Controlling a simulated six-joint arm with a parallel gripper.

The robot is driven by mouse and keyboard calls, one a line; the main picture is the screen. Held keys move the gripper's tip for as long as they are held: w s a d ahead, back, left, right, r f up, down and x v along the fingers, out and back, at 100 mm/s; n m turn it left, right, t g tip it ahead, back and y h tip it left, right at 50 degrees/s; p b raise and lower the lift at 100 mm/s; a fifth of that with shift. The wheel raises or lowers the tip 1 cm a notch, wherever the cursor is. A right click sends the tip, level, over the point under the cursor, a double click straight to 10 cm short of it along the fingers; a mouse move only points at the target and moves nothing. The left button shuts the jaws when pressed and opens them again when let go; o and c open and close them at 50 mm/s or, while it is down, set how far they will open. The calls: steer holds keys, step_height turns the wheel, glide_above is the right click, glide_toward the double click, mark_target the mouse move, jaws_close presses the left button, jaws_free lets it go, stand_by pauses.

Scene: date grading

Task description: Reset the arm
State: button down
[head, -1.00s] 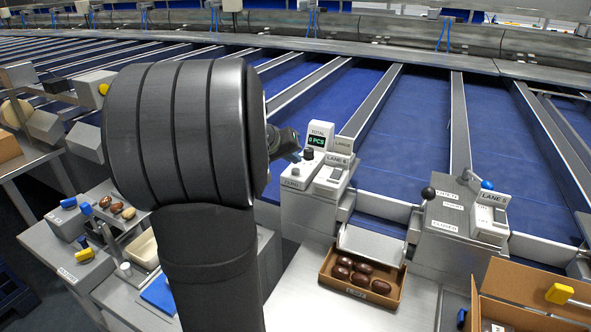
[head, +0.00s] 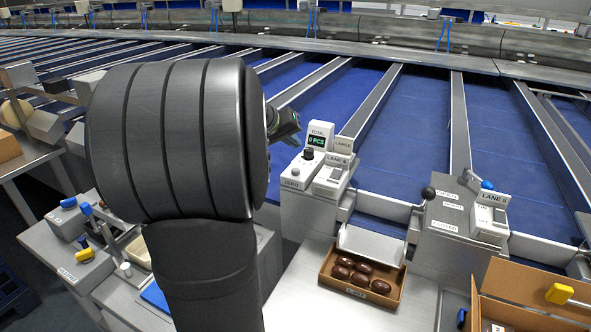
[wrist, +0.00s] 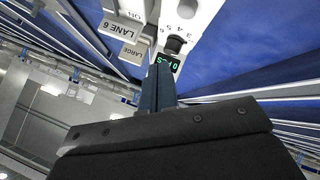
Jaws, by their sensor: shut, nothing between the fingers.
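My gripper (head: 287,128) shows at the right edge of my large dark arm link in the head view. It is in the air, just left of the counter box (head: 318,136) with the green "0 PCS" display. In the wrist view my gripper's fingers (wrist: 158,88) are together with nothing between them, and their tips appear close to the display (wrist: 168,62) in the picture. I cannot tell the exact gap. The black knob (head: 308,154) stands on the lane 6 console, and it also shows in the wrist view (wrist: 175,44). My arm hides much of the left side.
A cardboard tray (head: 329,278) with several dark dates sits on the front bench. The lane 5 console (head: 452,212) with a black-knobbed lever stands right of it. An open cardboard box (head: 530,287) is at lower right. Blue lanes (head: 409,130) lie behind.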

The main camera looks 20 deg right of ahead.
steer(key=shift+f, duration=0.1)
steer(key=shift+f, duration=0.85)
step_height(320, 180, up, 6)
steer(key=shift+f, duration=0.15)
